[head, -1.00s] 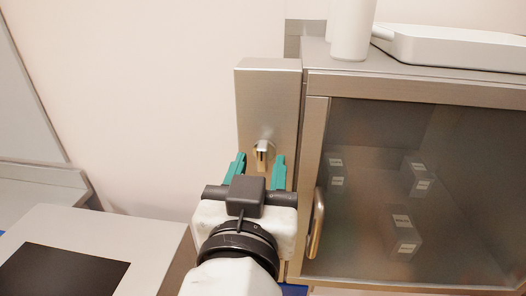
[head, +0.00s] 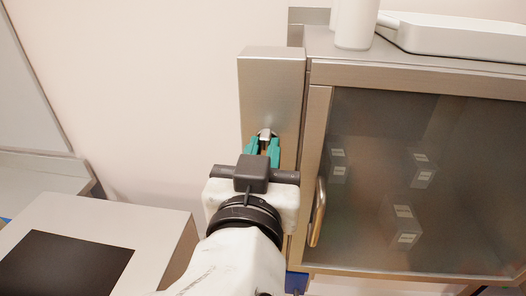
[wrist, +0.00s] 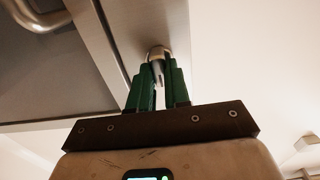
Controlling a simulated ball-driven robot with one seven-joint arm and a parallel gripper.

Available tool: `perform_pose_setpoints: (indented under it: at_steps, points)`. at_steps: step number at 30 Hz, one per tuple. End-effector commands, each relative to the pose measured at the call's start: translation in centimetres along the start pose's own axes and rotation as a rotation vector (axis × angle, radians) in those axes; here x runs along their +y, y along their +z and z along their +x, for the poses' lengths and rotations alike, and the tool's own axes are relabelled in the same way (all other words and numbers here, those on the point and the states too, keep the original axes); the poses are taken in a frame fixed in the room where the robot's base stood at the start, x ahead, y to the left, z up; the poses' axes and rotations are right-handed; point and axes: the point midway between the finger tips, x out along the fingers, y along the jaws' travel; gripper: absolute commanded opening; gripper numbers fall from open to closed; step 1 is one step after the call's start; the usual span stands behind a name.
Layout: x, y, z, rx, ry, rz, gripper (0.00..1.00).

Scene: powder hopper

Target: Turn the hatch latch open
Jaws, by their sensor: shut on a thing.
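The hatch latch (head: 265,133) is a small metal lever on the narrow steel panel (head: 271,85) left of the glass-fronted hatch. My gripper (head: 263,145) has its green fingers closed around the latch, in front of the panel. In the wrist view the fingers (wrist: 158,78) press on the latch (wrist: 157,55) from both sides, with its round base showing above them. The lower part of the latch is partly hidden between the fingers.
A hatch with a glass door (head: 440,170) and vertical handle (head: 317,212) stands to the right, with several small labelled blocks behind the glass. White equipment (head: 450,45) sits on top. A grey box with a black top (head: 65,268) stands at lower left.

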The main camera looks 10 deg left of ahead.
Motion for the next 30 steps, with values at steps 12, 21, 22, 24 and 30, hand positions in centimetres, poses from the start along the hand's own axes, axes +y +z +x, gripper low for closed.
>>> perform_pose_setpoints:
  at_steps: [12,21,22,24,30]
  points:
    - [-0.02,0.19,-0.02,0.002,-0.001,0.052,0.00]
    - [0.08,0.47,-0.03,0.004,-0.001,0.256,0.00]
    - [0.08,0.49,-0.03,0.004,-0.001,0.283,0.00]
    - [0.07,0.53,-0.04,0.004,-0.002,0.350,0.00]
    - [0.14,0.56,-0.05,0.003,-0.002,0.541,0.00]
